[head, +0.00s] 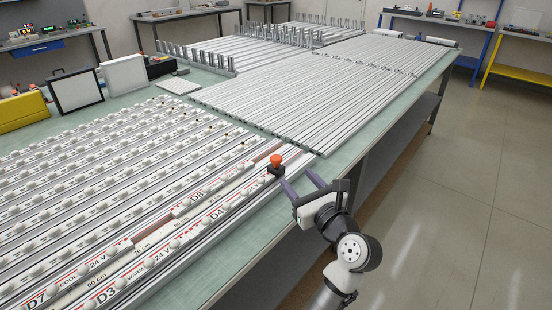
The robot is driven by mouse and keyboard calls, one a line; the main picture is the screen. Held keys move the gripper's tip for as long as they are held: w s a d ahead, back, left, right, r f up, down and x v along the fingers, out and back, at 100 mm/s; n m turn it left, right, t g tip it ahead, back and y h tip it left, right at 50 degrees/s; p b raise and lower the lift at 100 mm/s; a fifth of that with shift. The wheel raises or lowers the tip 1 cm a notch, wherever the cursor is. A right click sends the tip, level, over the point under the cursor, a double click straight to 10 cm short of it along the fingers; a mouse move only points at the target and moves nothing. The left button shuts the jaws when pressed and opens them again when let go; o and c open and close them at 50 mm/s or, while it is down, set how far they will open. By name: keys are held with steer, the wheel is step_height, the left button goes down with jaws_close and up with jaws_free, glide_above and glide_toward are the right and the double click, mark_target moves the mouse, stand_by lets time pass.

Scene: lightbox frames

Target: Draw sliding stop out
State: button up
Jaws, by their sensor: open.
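The sliding stop appears to be the small black block with an orange-red knob (276,162), standing upright at the right end of the labelled strips, near the table edge. My gripper (296,177) is open, with its two purple-grey fingers spread apart. It hangs over the table's right edge, just right of and nearer than the stop, with the fingers pointing toward it. The fingers look empty. I cannot tell whether the left fingertip touches the block.
Labelled LED strips (100,187) fill the near table (238,261). Bare metal profiles (320,95) cover the far part. A black-framed white panel (77,90) and a yellow case (22,112) stand at left. The floor (470,200) at right is clear.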

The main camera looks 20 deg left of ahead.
mark_target(278, 160)
steer(key=shift+s+d+f+m+g, duration=0.1)
steer(key=shift+d+f+m+g, duration=0.2)
steer(key=shift+f, duration=0.15)
steer(key=shift+a+f, duration=0.1)
steer(key=p+x, duration=0.4)
steer(key=x, duration=0.8)
steer(key=shift+w, duration=0.25)
steer(key=shift+w+a+f, duration=0.1)
steer(key=shift+w+a, duration=0.35)
steer(key=shift+c, duration=0.4)
jaws_close()
